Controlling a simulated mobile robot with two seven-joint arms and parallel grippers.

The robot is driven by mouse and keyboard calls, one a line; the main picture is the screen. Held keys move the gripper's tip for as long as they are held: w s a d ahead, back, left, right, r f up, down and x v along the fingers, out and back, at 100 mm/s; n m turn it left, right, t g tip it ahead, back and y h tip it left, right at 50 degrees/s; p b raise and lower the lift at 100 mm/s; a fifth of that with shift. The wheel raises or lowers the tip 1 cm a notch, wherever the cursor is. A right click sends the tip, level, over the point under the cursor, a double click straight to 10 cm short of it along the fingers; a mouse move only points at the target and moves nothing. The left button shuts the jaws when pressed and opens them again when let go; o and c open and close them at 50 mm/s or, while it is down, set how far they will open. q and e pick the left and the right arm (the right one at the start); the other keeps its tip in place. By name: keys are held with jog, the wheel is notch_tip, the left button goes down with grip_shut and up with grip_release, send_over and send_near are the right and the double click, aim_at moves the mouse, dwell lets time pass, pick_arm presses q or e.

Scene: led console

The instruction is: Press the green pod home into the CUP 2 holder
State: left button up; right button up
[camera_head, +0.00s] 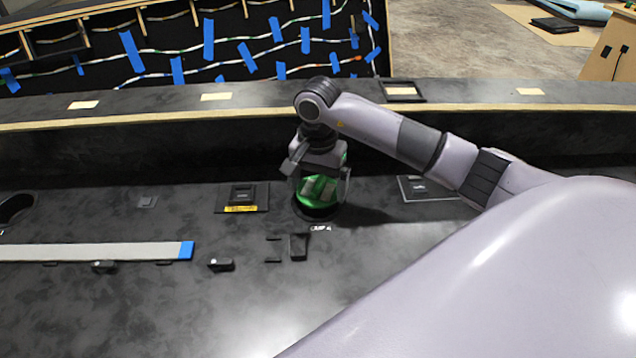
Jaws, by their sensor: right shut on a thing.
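The green pod (321,187) is at mid-picture, between the fingers of my right gripper (319,192). The gripper points down and is shut on the pod, covering part of it. A dark round holder (317,213) is directly under the pod. A small white label (321,228) in front of it starts with CUP; its digit is hard to read. The pod's lower end is at the holder's rim. I cannot tell how deep it sits. My left gripper is not in view.
A black square fitting with a yellow label (241,209) is left of the holder, and another dark plate (428,188) is right. Small black parts (299,246) sit in front. A grey strip with a blue end (90,252) lies left. A raised ledge (150,113) runs behind.

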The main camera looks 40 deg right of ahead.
aim_at(318, 184)
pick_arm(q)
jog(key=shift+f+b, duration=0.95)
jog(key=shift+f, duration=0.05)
pick_arm(e)
jog(key=shift+f, duration=1.1)
jog(key=o, duration=0.6)
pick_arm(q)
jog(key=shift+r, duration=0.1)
pick_arm(e)
jog(key=shift+o, duration=0.2)
jog(key=shift+r, duration=0.65)
notch_tip(318, 184, up, 5)
jog(key=shift+r, duration=0.1)
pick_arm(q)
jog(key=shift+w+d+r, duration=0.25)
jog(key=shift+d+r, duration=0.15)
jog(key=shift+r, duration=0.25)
pick_arm(e)
jog(key=shift+r, duration=0.4)
